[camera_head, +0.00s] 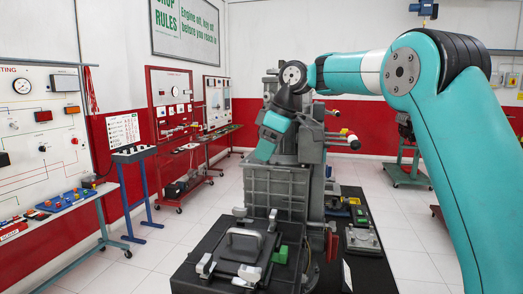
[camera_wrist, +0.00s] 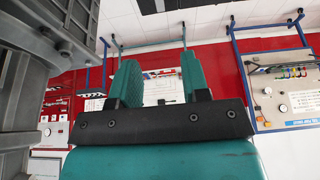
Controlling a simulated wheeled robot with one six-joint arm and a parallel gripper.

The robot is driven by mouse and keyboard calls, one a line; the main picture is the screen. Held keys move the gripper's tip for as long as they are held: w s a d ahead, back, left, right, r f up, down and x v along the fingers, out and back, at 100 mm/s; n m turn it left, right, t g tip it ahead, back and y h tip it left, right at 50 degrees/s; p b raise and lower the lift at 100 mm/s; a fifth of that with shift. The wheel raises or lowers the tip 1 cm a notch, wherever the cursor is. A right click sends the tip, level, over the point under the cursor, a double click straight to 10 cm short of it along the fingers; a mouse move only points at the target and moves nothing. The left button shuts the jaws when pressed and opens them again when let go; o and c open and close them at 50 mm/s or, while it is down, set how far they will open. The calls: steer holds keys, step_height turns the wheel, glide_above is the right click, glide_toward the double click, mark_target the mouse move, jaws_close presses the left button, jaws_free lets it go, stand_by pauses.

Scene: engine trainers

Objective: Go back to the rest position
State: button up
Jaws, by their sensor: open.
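My gripper (camera_head: 265,150) hangs from the end of my teal arm, in front of the upper part of the grey engine trainer (camera_head: 275,195) in the head view. It points down and a little left. In the wrist view my gripper (camera_wrist: 159,64) shows two teal fingers spread apart, with nothing between them. Grey metal of the trainer (camera_wrist: 28,85) fills the left side of the wrist view, close beside the gripper. I cannot tell the exact gap between them.
A dark base with a grey lidded part (camera_head: 243,243) and a green block (camera_head: 280,255) lies below. Training boards line the left wall, with a blue-legged stand (camera_head: 135,155) and red rack (camera_head: 170,120).

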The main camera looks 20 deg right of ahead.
steer(key=s+a+f+m+g+b, duration=0.1)
steer(key=s+a+f, duration=0.1)
steer(key=s+a, duration=0.45)
steer(key=s+a+f+m, duration=0.1)
steer(key=s+a+f, duration=0.15)
steer(key=s, duration=0.65)
steer(key=s+f+m, duration=0.1)
steer(key=s+f, duration=0.3)
steer(key=s, duration=0.6)
steer(key=s+a+f+m+g+b, duration=0.1)
steer(key=s+f, duration=0.4)
steer(key=s, duration=0.4)
steer(key=shift+s+a+g, duration=0.2)
steer(key=shift+s+g, duration=0.1)
steer(key=shift+s, duration=0.05)
